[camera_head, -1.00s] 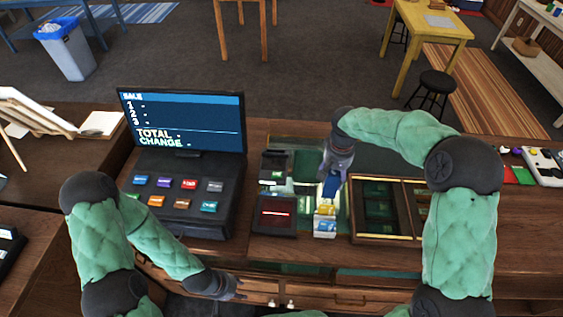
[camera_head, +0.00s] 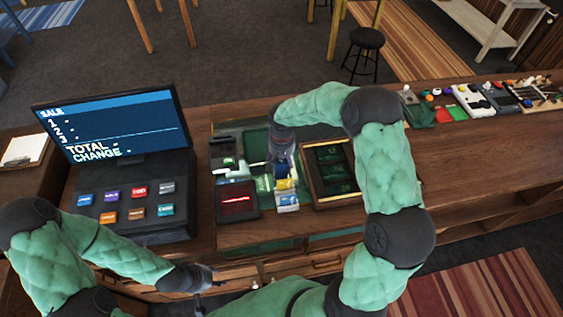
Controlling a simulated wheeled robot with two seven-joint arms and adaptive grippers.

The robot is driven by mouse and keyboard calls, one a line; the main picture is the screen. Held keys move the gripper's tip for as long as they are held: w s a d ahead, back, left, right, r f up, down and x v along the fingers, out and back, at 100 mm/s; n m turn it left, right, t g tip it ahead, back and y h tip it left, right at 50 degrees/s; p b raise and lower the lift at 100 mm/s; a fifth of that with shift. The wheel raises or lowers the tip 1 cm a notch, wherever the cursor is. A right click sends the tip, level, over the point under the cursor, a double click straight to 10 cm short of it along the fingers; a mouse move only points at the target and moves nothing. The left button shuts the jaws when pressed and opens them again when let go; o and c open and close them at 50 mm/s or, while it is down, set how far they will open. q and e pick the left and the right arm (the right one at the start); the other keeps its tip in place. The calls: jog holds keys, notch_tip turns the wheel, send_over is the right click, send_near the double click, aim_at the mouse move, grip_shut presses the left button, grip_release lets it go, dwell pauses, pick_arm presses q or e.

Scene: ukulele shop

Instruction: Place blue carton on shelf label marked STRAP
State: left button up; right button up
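I cannot read a label marked STRAP in this view.
A cash register (camera_head: 120,140) stands at the left. The counter's right part (camera_head: 460,150) is largely clear.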

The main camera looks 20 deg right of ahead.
jog(key=shift+f, duration=0.1)
jog(key=shift+f, duration=0.1)
jog(key=shift+f, duration=0.1)
jog(key=o, duration=1.2)
